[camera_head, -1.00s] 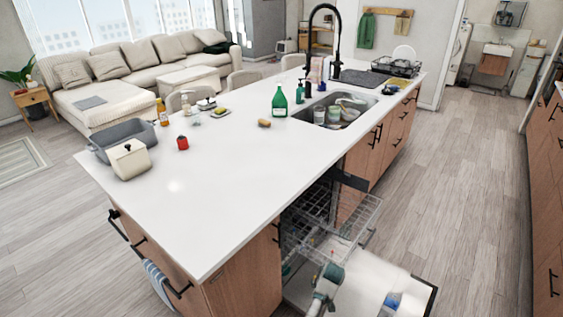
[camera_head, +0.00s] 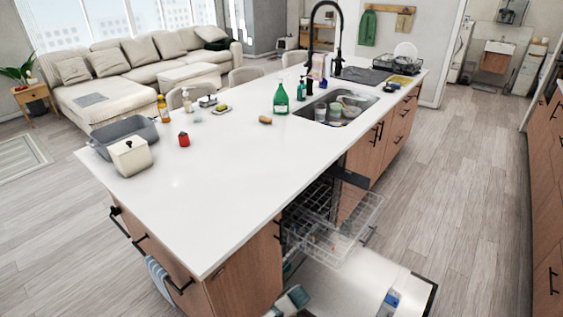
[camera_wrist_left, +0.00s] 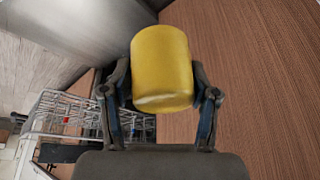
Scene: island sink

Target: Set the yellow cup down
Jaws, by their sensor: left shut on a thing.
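The yellow cup (camera_wrist_left: 162,60) shows in the left wrist view, between the two fingers of my left gripper (camera_wrist_left: 160,92). The gripper is shut on it, with one finger on each side. A brown wood-grain panel (camera_wrist_left: 245,70) fills the view behind and to the right of the cup. I cannot tell whether the cup touches it. In the head view, part of my left arm shows at the bottom edge by the open dishwasher, and the cup is out of sight. My right gripper is not in view.
The dishwasher's wire rack (camera_head: 335,230) is pulled out, with its door (camera_head: 345,280) lowered; the rack also shows in the left wrist view (camera_wrist_left: 65,115). The white countertop (camera_head: 210,195) is mostly clear. A grey tub (camera_head: 122,133), a red item (camera_head: 183,140) and a green bottle (camera_head: 281,100) stand on it.

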